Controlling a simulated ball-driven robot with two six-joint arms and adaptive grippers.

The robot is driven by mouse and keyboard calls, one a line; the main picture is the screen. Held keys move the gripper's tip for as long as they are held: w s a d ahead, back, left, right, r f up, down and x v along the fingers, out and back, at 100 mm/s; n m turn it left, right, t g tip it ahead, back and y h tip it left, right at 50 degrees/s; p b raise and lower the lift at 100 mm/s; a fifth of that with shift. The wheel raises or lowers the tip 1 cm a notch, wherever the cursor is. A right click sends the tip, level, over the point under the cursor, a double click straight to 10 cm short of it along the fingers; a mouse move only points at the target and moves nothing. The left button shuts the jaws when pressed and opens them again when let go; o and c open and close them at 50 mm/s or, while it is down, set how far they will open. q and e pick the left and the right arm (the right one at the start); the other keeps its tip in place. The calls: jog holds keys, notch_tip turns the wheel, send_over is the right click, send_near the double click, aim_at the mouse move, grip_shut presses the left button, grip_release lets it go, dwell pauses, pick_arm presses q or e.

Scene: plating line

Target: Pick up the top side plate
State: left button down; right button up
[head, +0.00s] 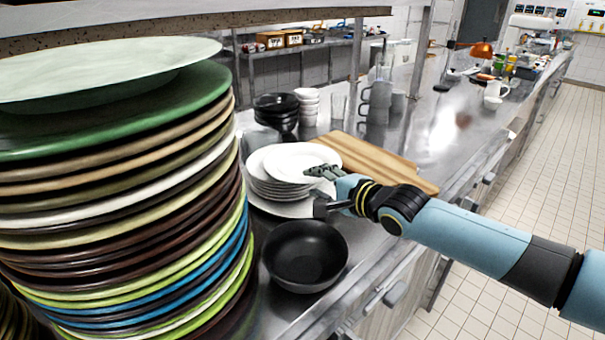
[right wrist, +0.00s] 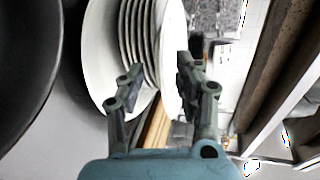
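The top side plate (head: 292,160) is white and round. It lies on a stack of similar white plates (head: 275,191), sitting slightly off to the right of those below. My right gripper (head: 318,174) is at the plate's right-hand rim in the head view. In the right wrist view my right gripper (right wrist: 156,85) is open, its fingers well apart. The top plate (right wrist: 171,55) and edges of the stack (right wrist: 138,35) show beyond and between the fingers. Whether a finger touches the rim is unclear. My left gripper is not in view.
A tall stack of coloured plates (head: 120,215) fills the left foreground. A black bowl (head: 305,257) stands in front of the white stack. A wooden board (head: 385,163) lies behind. Dark bowls (head: 277,104), white bowls (head: 307,105) and grey mugs (head: 377,100) stand farther back.

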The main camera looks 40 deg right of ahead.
jog(key=shift+w+f, duration=0.15)
jog(key=shift+w, duration=0.5)
jog(key=shift+c, duration=0.4)
grip_shut()
